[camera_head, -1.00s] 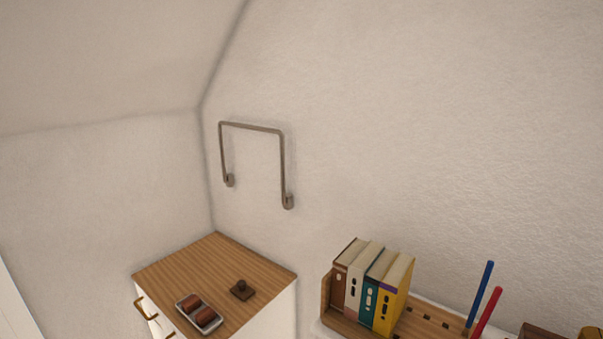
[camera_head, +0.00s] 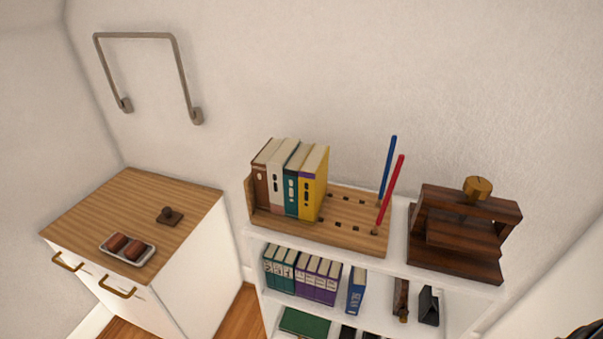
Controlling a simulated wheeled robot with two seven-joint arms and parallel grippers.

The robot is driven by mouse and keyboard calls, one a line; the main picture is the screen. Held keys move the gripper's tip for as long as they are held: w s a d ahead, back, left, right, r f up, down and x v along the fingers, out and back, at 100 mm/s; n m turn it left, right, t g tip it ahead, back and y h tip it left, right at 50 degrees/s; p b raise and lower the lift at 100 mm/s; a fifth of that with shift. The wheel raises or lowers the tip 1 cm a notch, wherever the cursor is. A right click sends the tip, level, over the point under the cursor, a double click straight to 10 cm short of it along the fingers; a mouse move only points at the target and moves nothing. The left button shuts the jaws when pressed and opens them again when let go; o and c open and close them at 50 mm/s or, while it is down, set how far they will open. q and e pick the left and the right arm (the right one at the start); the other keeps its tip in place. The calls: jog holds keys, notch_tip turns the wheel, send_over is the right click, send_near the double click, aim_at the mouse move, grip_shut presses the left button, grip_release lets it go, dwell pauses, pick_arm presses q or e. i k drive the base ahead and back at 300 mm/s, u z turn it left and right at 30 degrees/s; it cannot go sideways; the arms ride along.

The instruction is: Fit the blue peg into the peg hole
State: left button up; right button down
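A thin blue peg (camera_head: 387,168) stands nearly upright at the right end of a wooden board (camera_head: 300,231) on top of the white shelf. Its lower end meets the board, partly behind a red peg (camera_head: 391,190); I cannot tell whether it sits in a hole. The red peg stands in front of it, leaning a little right. Two rows of small dark holes run along the board: a back row (camera_head: 347,199) and a front row (camera_head: 346,225). Neither of my grippers can be made out in the head view.
Several upright binders (camera_head: 290,178) fill the board's left part. A dark wooden stand (camera_head: 463,235) with a round gold-brown knob (camera_head: 478,187) is right of the pegs. A wood-topped cabinet (camera_head: 95,215) carries a tray (camera_head: 110,249). A dark shape shows at the bottom right corner.

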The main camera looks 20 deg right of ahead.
aim_at(347, 217)
jog(key=k, duration=1.35)
jog(key=z, duration=0.5)
jog(key=i, duration=0.6)
jog(key=z, duration=0.5)
jog(key=i, duration=1)
jog(key=u, duration=0.25)
